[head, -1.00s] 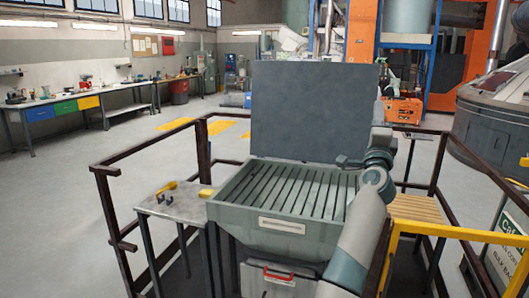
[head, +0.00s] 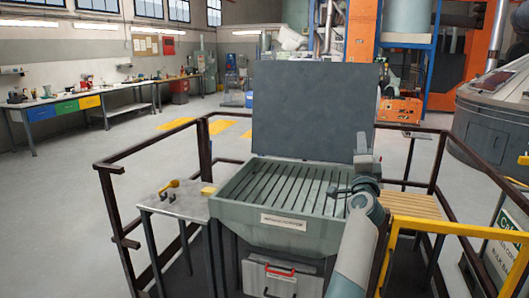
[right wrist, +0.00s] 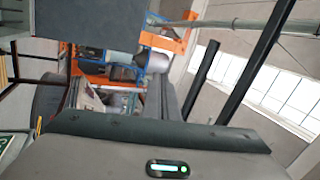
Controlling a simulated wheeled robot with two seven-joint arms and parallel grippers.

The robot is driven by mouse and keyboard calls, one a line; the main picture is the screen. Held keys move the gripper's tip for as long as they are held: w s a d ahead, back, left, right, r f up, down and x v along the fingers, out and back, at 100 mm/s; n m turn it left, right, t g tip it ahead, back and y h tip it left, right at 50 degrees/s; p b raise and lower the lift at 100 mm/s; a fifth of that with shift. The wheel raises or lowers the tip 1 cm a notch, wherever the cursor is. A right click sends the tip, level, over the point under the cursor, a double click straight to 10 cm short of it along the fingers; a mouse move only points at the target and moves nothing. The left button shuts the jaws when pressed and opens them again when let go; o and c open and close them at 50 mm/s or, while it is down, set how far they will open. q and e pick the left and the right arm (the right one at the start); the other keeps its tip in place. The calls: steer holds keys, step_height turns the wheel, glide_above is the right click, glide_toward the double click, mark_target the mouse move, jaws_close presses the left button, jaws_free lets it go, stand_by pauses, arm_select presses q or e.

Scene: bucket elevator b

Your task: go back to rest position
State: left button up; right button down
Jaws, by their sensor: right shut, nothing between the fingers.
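My right arm comes in from the bottom right of the head view. My arm hides part of the hopper's right side. My left gripper is not in view.
A small side table (head: 170,205) with a yellow-handled tool (head: 169,186) stands left of the hopper. Dark guard rails (head: 105,205) surround the platform, with a yellow rail (head: 450,231) at right. A wooden slatted surface (head: 412,204) lies right of my arm. Open floor lies left.

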steer(key=a+f+n+g+y, duration=0.2)
steer(key=a+f+n+g, duration=0.15)
steer(key=f, duration=1.35)
steer(key=a+f+n+g+y, duration=0.2)
steer(key=a+f+n+y, duration=0.15)
steer(key=f, duration=1.45)
steer(key=s+a+f+n+g, duration=0.1)
steer(key=s+f+n+g, duration=0.1)
steer(key=s+f, duration=0.65)
steer(key=s+f+n+g, duration=0.2)
steer(key=s+f, duration=0.2)
steer(key=f, duration=1)
steer(key=s+a+f+n+g, duration=0.1)
steer(key=s+f+n, duration=0.1)
steer(key=s+f, duration=0.65)
steer(key=s+d+f+n+g, duration=0.2)
steer(key=s+f+n+g, duration=0.3)
steer(key=s+f, duration=2.15)
steer(key=s+d+f+n+g, duration=0.1)
steer(key=s+d+f+g, duration=0.1)
steer(key=s, duration=1.5)
steer(key=s+d+f+n+g, duration=0.1)
steer(key=s+f+g, duration=0.3)
steer(key=s, duration=1.3)
steer(key=shift+d+f+n, duration=0.2)
steer(key=shift+d+n, duration=0.2)
steer(key=shift+d, duration=0.25)
